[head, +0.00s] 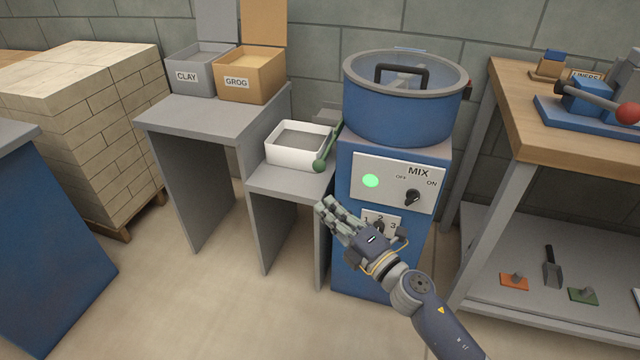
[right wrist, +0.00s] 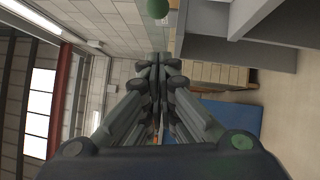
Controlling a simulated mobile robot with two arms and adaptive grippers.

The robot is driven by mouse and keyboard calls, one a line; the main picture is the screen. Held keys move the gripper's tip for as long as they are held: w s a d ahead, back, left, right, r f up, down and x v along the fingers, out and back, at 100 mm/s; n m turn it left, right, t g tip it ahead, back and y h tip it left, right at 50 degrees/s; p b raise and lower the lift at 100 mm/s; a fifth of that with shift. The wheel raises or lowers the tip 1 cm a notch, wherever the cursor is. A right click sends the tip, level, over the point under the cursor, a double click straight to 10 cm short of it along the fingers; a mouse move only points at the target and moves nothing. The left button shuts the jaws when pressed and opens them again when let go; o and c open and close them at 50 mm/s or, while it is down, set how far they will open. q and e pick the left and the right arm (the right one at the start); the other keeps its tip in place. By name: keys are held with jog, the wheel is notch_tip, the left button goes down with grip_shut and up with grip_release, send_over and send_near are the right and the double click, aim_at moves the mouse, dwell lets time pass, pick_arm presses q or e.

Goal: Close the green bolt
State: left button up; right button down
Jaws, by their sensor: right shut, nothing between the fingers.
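The green bolt (head: 327,150) is a green bar with a round knob at its lower end, on the left side of the blue mixer (head: 405,110), above the white tray's right edge. Its green knob also shows at the top of the right wrist view (right wrist: 157,8). My right gripper (head: 325,207) is in front of the mixer, below the knob and apart from it. Its fingers are together and hold nothing. My left gripper is not in view.
A white tray (head: 272,158) sits on a low grey stand left of the mixer. The MIX panel (head: 394,183) has a glowing green light and a black knob. Clay (head: 190,84) and grog (head: 240,88) boxes stand on a grey table. A wooden bench (head: 535,130) is at right.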

aim_at(325, 157)
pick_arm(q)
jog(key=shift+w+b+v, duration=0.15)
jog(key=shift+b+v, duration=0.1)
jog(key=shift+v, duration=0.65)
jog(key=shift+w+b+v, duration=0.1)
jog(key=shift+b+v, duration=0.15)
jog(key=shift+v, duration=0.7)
pick_arm(e)
jog(key=w+a+r, duration=0.1)
jog(key=w+a, duration=0.1)
jog(key=w, duration=0.5)
jog(key=shift+r, duration=0.15)
jog(key=w+d+b, duration=0.1)
jog(key=w, duration=0.1)
jog(key=w+d+b, duration=0.1)
jog(key=w, duration=0.5)
jog(key=shift+d+r+b, duration=0.1)
jog(key=shift+d+b, duration=0.3)
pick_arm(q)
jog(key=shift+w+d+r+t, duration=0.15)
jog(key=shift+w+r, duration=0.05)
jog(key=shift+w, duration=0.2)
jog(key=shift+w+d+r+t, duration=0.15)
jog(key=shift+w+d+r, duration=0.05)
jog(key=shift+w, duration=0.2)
pick_arm(e)
jog(key=shift+w, duration=0.1)
